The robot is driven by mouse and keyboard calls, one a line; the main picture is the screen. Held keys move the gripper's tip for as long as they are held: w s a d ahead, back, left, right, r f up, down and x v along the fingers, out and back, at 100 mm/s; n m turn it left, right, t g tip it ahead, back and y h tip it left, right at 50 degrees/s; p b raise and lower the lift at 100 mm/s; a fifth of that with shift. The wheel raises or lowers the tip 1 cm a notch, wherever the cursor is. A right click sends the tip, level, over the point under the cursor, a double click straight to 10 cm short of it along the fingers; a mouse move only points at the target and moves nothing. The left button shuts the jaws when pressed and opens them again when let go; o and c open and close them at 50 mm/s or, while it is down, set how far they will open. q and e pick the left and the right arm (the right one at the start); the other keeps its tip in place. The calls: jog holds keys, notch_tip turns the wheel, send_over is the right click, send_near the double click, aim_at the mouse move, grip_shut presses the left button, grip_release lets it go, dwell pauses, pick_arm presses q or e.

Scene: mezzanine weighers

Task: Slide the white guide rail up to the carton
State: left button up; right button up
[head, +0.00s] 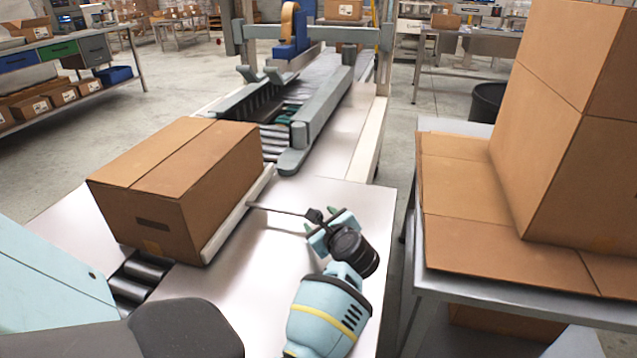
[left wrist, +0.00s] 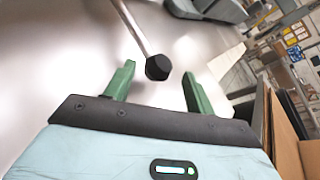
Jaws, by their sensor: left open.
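The brown carton (head: 180,185) stands on the metal table at the left in the head view. The white guide rail (head: 238,217) lies along the carton's right side, very close to it; I cannot tell whether they touch. A thin dark rod (head: 278,210) runs from the rail to a black knob (head: 314,215). My left gripper (head: 322,222) is open at the knob. In the left wrist view the knob (left wrist: 158,67) shows between the two spread green fingers, not clamped. My right gripper is not in view.
Rollers (head: 140,275) show at the carton's near end. A grey conveyor frame (head: 315,120) stands beyond the carton. Stacked cartons (head: 560,130) fill a table at the right. The metal tabletop (head: 350,200) around the knob is clear.

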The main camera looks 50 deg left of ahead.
pick_arm(q)
jog(key=shift+v, duration=2.8)
